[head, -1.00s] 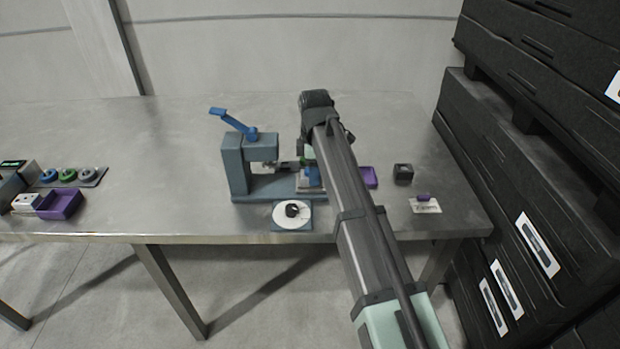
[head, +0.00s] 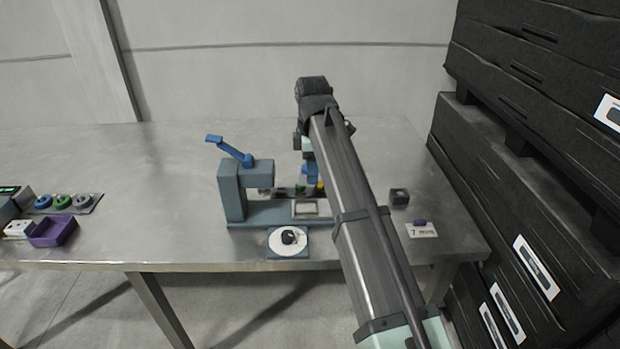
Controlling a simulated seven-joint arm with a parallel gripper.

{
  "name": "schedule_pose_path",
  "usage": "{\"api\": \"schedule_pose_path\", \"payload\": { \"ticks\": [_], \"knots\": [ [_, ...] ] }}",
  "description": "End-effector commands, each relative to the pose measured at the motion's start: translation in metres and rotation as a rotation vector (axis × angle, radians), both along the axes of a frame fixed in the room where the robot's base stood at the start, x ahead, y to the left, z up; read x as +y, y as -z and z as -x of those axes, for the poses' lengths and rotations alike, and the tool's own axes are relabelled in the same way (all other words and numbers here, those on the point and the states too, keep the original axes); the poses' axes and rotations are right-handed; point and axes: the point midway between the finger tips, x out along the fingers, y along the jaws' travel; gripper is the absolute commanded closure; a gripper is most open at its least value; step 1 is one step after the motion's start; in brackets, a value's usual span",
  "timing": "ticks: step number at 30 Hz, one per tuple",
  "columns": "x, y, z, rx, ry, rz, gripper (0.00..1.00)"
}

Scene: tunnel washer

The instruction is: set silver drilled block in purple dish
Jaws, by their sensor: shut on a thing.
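My gripper (head: 313,187) is seen past my own arm, just behind and above the pale square seat (head: 305,209) of the blue-grey press. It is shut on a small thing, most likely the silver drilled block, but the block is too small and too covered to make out. The pale seat shows bare. A purple open-topped container (head: 52,232) stands at the far left of the table. A smaller purple dish seen earlier right of the press is now hidden behind my arm.
The press (head: 233,192) has a raised blue lever. A white disc with a black knob (head: 288,239) lies in front. Right of my arm are a dark block (head: 399,196) and a label card with a purple piece (head: 421,229). Black crates (head: 510,200) rise at the right.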

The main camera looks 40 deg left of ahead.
Motion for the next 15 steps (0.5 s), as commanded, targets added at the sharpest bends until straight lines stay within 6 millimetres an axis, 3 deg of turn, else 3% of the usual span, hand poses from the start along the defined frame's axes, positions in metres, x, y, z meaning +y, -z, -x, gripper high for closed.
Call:
{"api": "schedule_pose_path", "payload": {
  "ticks": [5,15],
  "knots": [
    [-0.018,0.001,-0.025,0.001,0.039,0.001,0.9],
    [-0.067,0.029,-0.096,0.001,0.147,0.001,0.9]
  ]
}}
